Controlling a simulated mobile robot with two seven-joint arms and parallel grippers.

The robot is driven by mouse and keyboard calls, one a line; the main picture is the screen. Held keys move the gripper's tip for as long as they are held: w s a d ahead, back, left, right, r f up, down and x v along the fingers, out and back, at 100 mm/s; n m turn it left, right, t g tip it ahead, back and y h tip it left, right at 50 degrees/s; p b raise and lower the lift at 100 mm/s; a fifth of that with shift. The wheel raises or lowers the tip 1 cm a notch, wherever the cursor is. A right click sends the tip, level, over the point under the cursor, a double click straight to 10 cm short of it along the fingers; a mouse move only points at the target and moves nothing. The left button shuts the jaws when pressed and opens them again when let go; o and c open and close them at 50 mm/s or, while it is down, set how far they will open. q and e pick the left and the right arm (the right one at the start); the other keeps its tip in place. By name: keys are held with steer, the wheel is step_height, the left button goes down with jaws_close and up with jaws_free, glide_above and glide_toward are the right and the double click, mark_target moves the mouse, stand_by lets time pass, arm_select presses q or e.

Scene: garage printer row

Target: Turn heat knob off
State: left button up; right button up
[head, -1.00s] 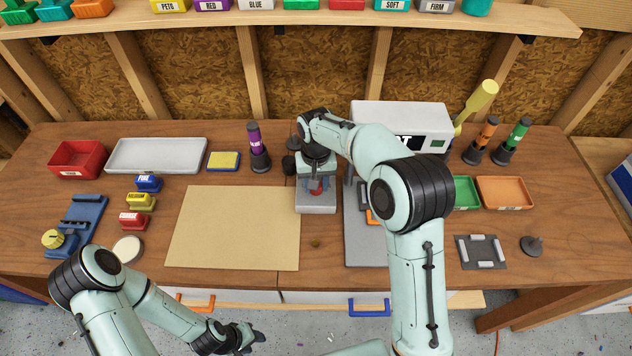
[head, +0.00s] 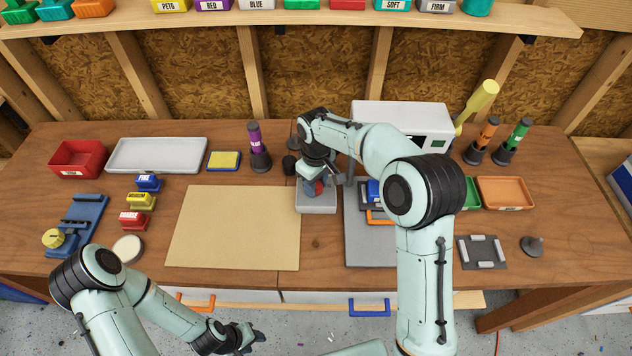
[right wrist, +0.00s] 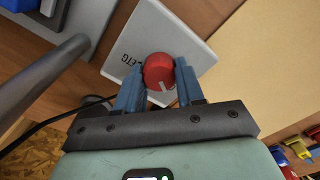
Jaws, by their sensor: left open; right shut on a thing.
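The red heat knob (right wrist: 158,72) sits on a light grey box (right wrist: 130,58) with dark lettering, partly readable in the right wrist view. A white pointer line shows on the knob's lower edge there. My right gripper (right wrist: 160,82) is shut on the knob, one blue finger on each side. In the head view the grey box (head: 317,205) stands right of the tan mat, and my right gripper (head: 313,186) is over it, hiding most of the knob. My left gripper (head: 250,338) is open and empty, low in front of the bench.
The tan mat (head: 235,228) lies left of the grey box.

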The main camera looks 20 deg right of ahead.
steer(key=shift+r, duration=0.1)
stand_by(0.4)
steer(key=o, duration=1)
steer(key=shift+o, duration=0.2)
step_height(320, 180, up, 13)
steer(key=shift+r, duration=0.2)
steer(key=shift+f, duration=0.1)
